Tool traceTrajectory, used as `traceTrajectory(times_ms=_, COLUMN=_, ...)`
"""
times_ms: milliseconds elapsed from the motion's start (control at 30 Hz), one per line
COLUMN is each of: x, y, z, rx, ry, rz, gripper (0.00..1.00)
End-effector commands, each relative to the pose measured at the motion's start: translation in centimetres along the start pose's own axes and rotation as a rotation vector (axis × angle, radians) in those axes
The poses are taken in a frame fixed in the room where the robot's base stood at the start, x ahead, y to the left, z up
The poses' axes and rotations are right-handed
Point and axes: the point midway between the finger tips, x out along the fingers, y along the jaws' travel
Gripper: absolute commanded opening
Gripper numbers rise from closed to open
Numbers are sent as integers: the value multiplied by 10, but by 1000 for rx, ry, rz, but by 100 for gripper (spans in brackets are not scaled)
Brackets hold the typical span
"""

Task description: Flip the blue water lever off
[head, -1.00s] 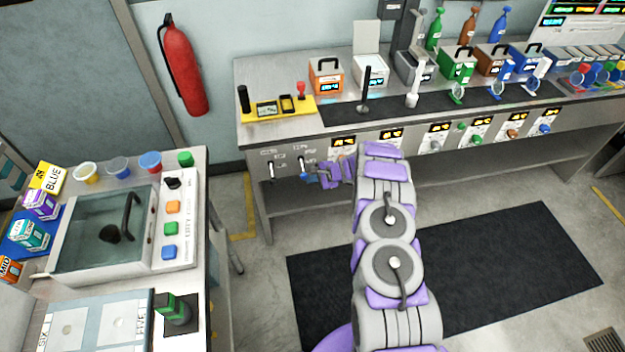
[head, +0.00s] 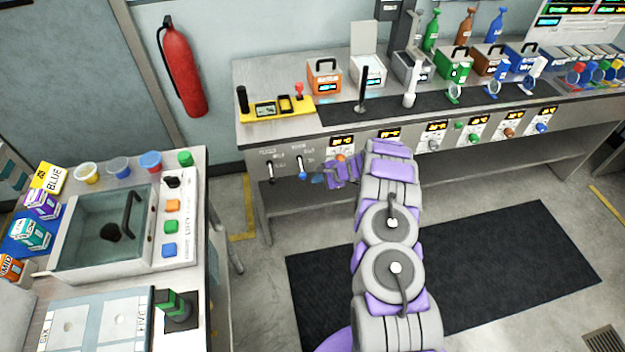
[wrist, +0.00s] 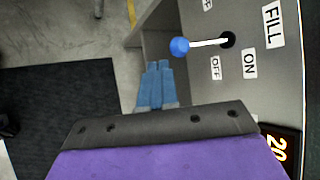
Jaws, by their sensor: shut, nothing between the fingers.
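The blue-tipped water lever (head: 302,172) is on the front panel of the back bench, left of my gripper. In the wrist view, its blue ball (wrist: 180,46) is on a white rod that comes out of a dark hole beside the OFF, ON and FILL labels. The rod points left, away from the panel. My gripper (head: 318,179) is just right of the lever. In the wrist view, its blue fingers (wrist: 155,80) are together and empty, below and left of the ball, with a small gap seeming to separate them.
A dark lever (head: 271,171) is left of the blue one on the same panel. An orange knob (head: 341,157) and several displays are on the panel to the right. Dark mat (head: 480,260) covers the floor below. A side bench with a lidded bath (head: 105,230) stands at the left.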

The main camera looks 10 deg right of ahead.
Motion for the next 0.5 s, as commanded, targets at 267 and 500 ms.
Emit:
traceTrajectory(times_ms=267, x=-48, y=29, z=-9, rx=6, ry=-1, rz=0, gripper=0)
traceTrajectory(times_ms=500, x=-77, y=51, z=-14, rx=4, ry=-1, rz=2, gripper=0)
